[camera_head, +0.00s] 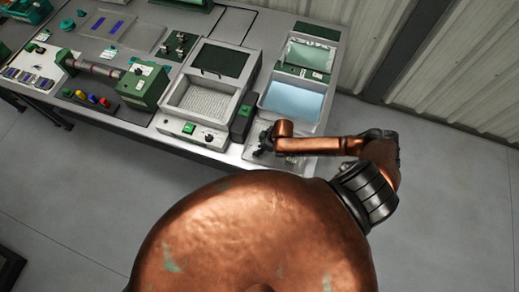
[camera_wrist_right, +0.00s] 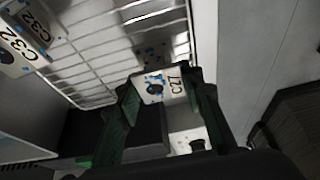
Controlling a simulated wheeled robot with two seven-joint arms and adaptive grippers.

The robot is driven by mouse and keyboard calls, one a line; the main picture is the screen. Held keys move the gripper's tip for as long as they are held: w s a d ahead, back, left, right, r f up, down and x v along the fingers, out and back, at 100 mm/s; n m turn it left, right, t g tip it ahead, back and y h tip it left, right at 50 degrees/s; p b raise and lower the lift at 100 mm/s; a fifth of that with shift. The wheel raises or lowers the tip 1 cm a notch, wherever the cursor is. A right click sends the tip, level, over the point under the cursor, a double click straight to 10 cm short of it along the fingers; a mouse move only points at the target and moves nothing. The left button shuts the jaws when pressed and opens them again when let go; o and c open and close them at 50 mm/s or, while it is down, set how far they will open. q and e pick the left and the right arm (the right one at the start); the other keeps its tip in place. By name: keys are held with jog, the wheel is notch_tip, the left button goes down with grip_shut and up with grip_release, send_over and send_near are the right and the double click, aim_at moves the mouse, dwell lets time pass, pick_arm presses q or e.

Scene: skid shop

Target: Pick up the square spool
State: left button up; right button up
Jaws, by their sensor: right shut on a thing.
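The square spool (camera_wrist_right: 173,82), a pale square-faced piece with a dark hole, blue specks and the mark C27, sits between the fingers of my right gripper (camera_wrist_right: 163,92) in the right wrist view. The gripper is shut on it, with a dark green finger on each side. In the head view my right gripper (camera_head: 264,141) is over the front edge of the bench, just right of a dark green box. The spool is too small to make out there. My left gripper is not in view.
A wire rack (camera_wrist_right: 97,45) lies beyond the spool, with pale pieces marked C32 (camera_wrist_right: 27,38) at left. On the bench, a blue-lined tray (camera_head: 292,102) stands behind the gripper and a mesh-bottomed machine (camera_head: 199,103) to its left. Open floor (camera_head: 440,170) lies right.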

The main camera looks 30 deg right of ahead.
jog(key=c, duration=0.4)
jog(key=shift+c, duration=0.2)
